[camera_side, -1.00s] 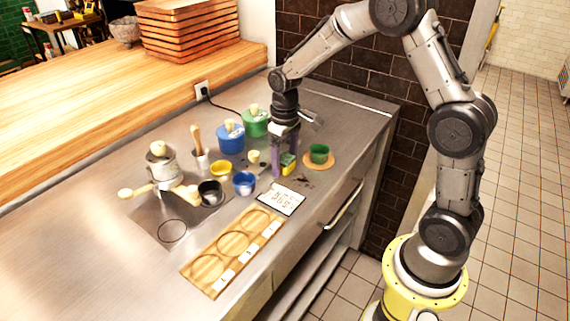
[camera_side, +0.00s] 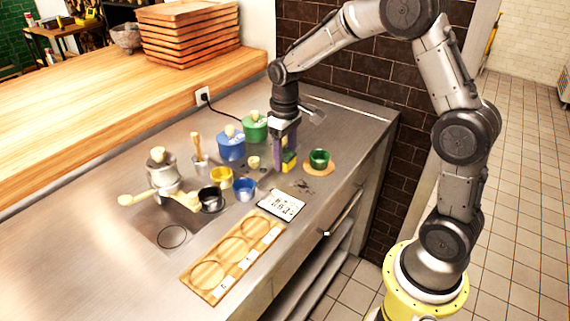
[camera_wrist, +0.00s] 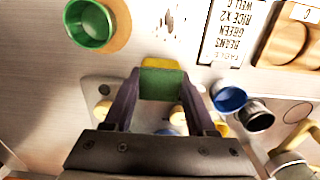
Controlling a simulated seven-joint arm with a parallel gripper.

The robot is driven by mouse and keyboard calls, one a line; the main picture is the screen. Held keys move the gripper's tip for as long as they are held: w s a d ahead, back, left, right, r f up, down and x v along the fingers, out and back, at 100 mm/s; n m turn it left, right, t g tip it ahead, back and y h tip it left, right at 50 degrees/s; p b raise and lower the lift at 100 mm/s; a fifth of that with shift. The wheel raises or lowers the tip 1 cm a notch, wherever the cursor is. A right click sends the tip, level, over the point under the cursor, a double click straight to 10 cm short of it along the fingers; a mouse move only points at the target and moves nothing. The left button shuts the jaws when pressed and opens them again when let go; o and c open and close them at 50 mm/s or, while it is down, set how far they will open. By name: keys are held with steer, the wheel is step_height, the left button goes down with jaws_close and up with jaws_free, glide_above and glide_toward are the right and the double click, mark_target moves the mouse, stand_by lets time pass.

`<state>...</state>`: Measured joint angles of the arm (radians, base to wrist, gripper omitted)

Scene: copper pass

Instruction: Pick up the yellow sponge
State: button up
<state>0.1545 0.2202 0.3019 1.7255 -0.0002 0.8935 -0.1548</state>
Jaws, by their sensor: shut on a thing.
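The yellow sponge (camera_wrist: 162,64) has a green layer and sits between the fingertips of my gripper (camera_wrist: 160,82) in the wrist view. My gripper is shut on it, with one purple finger on each side. In the side view, the sponge (camera_side: 289,158) shows at the lower end of my gripper (camera_side: 283,160), partly hidden by a finger. It is low over the steel counter, beside the green cup. I cannot tell whether it touches the counter.
A green cup (camera_side: 319,158) stands on a round wooden coaster just right of my gripper. Blue (camera_side: 244,188) and yellow (camera_side: 221,178) cups, a black cup (camera_side: 210,200) and lidded blue (camera_side: 231,146) and green (camera_side: 254,128) pots stand to the left. A printed card (camera_side: 281,205) and a wooden board (camera_side: 232,258) lie in front.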

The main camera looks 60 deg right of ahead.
steer(key=s+a+r, duration=0.2)
steer(key=s+r, duration=0.7)
steer(key=s, duration=0.5)
steer(key=shift+r, duration=0.4)
steer(key=shift+a, duration=0.1)
